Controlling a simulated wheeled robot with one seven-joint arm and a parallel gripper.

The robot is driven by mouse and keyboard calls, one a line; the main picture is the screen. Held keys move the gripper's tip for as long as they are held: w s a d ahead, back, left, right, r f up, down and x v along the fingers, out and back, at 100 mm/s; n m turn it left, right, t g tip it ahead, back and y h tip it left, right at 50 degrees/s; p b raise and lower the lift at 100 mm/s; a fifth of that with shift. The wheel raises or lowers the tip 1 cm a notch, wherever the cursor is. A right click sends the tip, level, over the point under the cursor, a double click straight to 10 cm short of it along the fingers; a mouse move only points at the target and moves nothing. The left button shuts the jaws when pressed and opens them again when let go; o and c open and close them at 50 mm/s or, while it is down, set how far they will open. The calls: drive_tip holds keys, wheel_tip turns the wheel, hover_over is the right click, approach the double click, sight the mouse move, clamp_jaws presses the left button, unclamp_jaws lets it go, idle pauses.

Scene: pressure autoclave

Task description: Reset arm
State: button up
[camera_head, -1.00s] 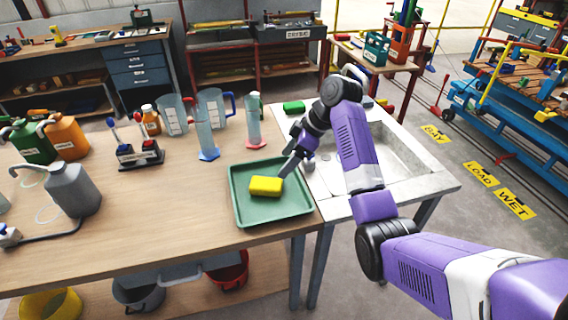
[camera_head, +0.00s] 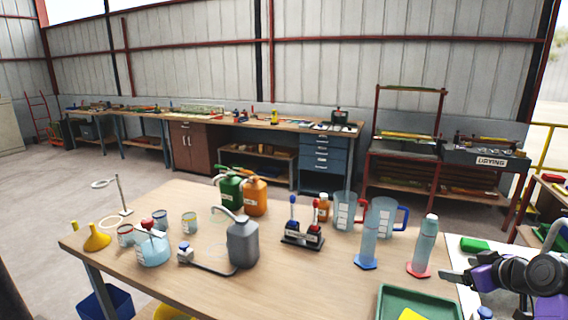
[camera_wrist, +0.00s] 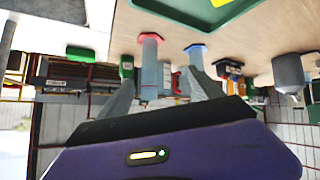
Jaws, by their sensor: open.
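In the wrist view, which looks upside down, the tray (camera_wrist: 180,10) and the sponge (camera_wrist: 222,2) are at the top.
A red-based cylinder (camera_head: 424,248) and a blue-based cylinder (camera_head: 368,246) stand on the table behind the tray. A green block (camera_head: 474,244) lies near the gripper. A grey jug (camera_head: 243,243) and several bottles stand further left. The table's front middle is clear.

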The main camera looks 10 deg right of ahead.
drive_tip(key=s+a+f+m+t+h, duration=0.2)
drive_tip(key=s+a+m+t, duration=0.1)
drive_tip(key=s+a, duration=0.5)
drive_tip(key=s+a+f+m+t+h, duration=0.2)
drive_tip(key=s+a+h, duration=0.1)
drive_tip(key=s+a, duration=0.55)
drive_tip(key=s+a+n+y, duration=0.2)
drive_tip(key=s+a+y, duration=0.1)
drive_tip(key=s+a, duration=0.6)
drive_tip(key=s+a+n+y, duration=0.1)
drive_tip(key=s+a+y, duration=0.2)
drive_tip(key=s+a, duration=0.6)
drive_tip(key=s, duration=0.8)
drive_tip(key=shift+s+a+r+n+g, duration=0.2)
drive_tip(key=shift+a+n+g, duration=0.1)
drive_tip(key=shift+a+n, duration=0.1)
